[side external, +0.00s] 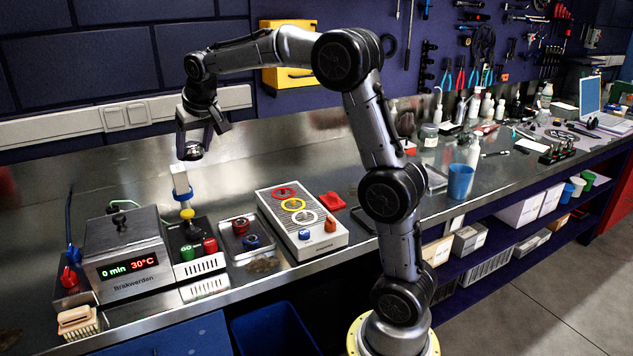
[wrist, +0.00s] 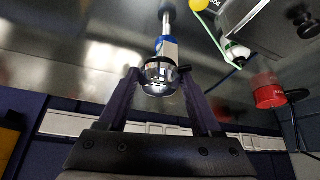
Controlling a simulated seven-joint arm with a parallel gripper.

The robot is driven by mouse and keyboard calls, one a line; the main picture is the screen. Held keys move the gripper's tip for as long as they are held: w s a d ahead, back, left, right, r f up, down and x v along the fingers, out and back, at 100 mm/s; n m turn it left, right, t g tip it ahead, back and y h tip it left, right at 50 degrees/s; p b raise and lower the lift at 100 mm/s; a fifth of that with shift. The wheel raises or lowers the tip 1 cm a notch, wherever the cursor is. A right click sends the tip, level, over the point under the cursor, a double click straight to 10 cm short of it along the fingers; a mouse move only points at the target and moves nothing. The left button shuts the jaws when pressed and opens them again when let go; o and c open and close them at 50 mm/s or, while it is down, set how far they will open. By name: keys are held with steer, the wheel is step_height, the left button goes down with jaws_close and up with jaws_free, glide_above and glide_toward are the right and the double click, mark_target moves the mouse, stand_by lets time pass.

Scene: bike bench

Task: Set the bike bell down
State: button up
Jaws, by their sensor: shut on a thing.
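The bike bell (wrist: 160,77) is a shiny chrome dome with a small dark lever at its side. In the wrist view it sits between the fingertips of my gripper (wrist: 162,84), which is shut on it. In the side view the bell (side external: 191,153) shows as a small dark and silver shape under my gripper (side external: 194,146). It is held in the air above the steel bench (side external: 130,195), apart from the surface, close above a white upright piece with a blue ring (side external: 181,185). The bell's underside is hidden.
A blue cup (side external: 460,182) stands further right.

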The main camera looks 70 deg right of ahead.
steer(key=s+d+m+g+h, duration=0.1)
steer(key=s+d+m, duration=0.2)
steer(key=s+d, duration=0.55)
steer(key=s+d+f+m+g+h, duration=0.1)
steer(key=s+d+m, duration=0.3)
steer(key=s, duration=0.7)
steer(key=s+d+m+g+h, duration=0.1)
steer(key=s+d, duration=0.6)
steer(key=s, duration=0.2)
glide_toward(322, 179)
steer(key=d, duration=0.1)
steer(key=w+d+f, duration=0.1)
steer(key=d, duration=0.1)
steer(key=shift+f, duration=0.25)
steer(key=shift+w+d+f, duration=0.1)
steer(key=shift+w+f, duration=0.05)
steer(key=shift+f, duration=1.55)
steer(key=shift+f, duration=0.15)
